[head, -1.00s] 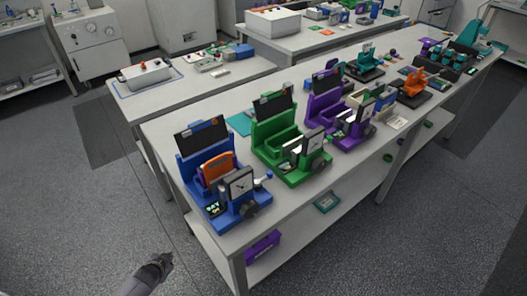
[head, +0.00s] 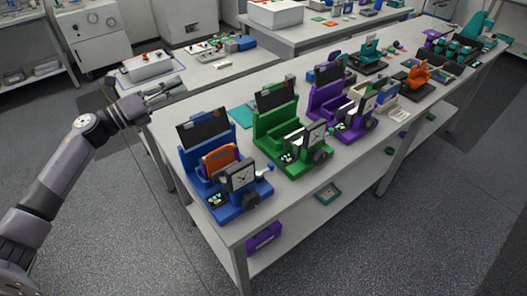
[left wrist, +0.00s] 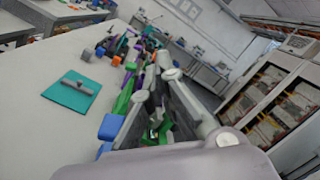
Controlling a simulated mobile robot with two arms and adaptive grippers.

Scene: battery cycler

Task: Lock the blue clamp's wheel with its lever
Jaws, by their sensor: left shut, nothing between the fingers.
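The blue clamp (head: 197,172) stands upright at the near left corner of the long table. It holds an orange block (head: 217,160) and has a square white dial (head: 242,176) at its front. Its dark wheel (head: 251,200) is low on the front right side. A small blue knob (head: 270,167), seemingly the lever's end, sticks out to the right. My left gripper (head: 178,84) is shut and empty, raised behind and left of the clamp, apart from it. In the left wrist view its fingers (left wrist: 160,100) partly hide blue and green parts. My right gripper is not in view.
A green clamp (head: 262,145) and a purple clamp (head: 318,110) stand in a row to the right. A teal mat (left wrist: 65,98) lies on the tabletop behind them. A side table (head: 215,83) with instruments is close to my left gripper.

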